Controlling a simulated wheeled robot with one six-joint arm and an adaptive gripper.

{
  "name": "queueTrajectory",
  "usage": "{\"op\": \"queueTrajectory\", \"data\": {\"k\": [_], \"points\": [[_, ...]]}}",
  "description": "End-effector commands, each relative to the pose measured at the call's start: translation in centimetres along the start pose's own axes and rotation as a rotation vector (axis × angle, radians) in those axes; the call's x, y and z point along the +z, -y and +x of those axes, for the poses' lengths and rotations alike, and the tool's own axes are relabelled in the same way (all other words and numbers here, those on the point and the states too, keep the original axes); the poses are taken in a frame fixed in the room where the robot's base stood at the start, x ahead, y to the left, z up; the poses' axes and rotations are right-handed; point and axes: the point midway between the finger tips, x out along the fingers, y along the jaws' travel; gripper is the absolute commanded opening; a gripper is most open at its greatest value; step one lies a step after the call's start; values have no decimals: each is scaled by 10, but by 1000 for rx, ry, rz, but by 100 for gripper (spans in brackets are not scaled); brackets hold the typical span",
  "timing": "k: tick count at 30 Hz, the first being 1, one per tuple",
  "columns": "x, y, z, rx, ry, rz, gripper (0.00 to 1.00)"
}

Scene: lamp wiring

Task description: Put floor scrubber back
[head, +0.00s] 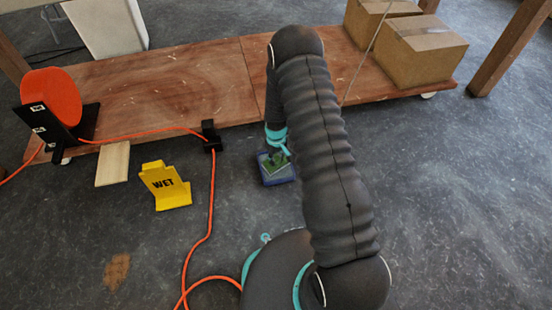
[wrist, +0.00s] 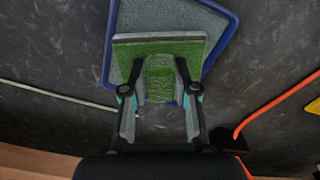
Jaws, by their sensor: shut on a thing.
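The floor scrubber, a green block with a grey pad edge, is between the fingers of my gripper in the wrist view (wrist: 160,48). My gripper (wrist: 160,72) is shut on its green middle part. A blue-rimmed tray (wrist: 227,42) with a grey-blue inside lies on the floor beyond the scrubber, which overlaps it in the picture. In the head view my gripper (head: 278,150) points down over the tray (head: 279,182), with the green scrubber (head: 279,164) at the tray. I cannot tell whether the scrubber touches the tray.
A low wooden platform (head: 190,85) on wheels runs behind, with cardboard boxes (head: 422,55) at right and an orange reel (head: 52,97) at left. An orange cord (head: 211,200) crosses the floor left of my arm. A yellow WET sign (head: 165,187) and brown stain (head: 116,271) are further left.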

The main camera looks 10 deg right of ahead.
Motion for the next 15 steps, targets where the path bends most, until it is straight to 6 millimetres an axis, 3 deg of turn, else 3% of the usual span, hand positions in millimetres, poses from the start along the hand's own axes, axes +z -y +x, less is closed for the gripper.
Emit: {"op": "queueTrajectory", "data": {"k": [9,10,12,15], "points": [[0,0,4,0,-1,0,1],[0,0,2,0,-1,0,36],[0,0,2,0,0,0,53],[0,0,2,0,0,0,54]]}}
